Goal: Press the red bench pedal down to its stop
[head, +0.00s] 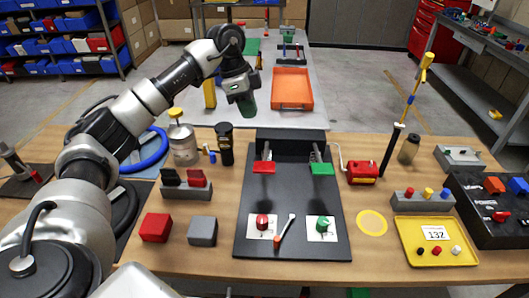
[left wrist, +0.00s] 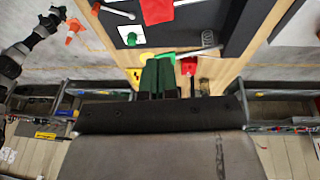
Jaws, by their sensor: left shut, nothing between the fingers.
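The red bench pedal (head: 264,167) is a small red plate on a metal arm at the back left of a black board (head: 292,205). It looks raised above the board. A matching green pedal (head: 322,169) sits to its right. In the left wrist view the red pedal (left wrist: 157,10) shows at the top edge. My left gripper (head: 247,104) is shut and empty, held in the air beyond the board's back edge, apart from the pedal. Its green fingers (left wrist: 158,76) are together in the left wrist view. My right gripper is out of view.
A black flashlight-like cylinder (head: 224,144) stands left of the pedal. An orange tray (head: 291,88) lies on the bench behind.

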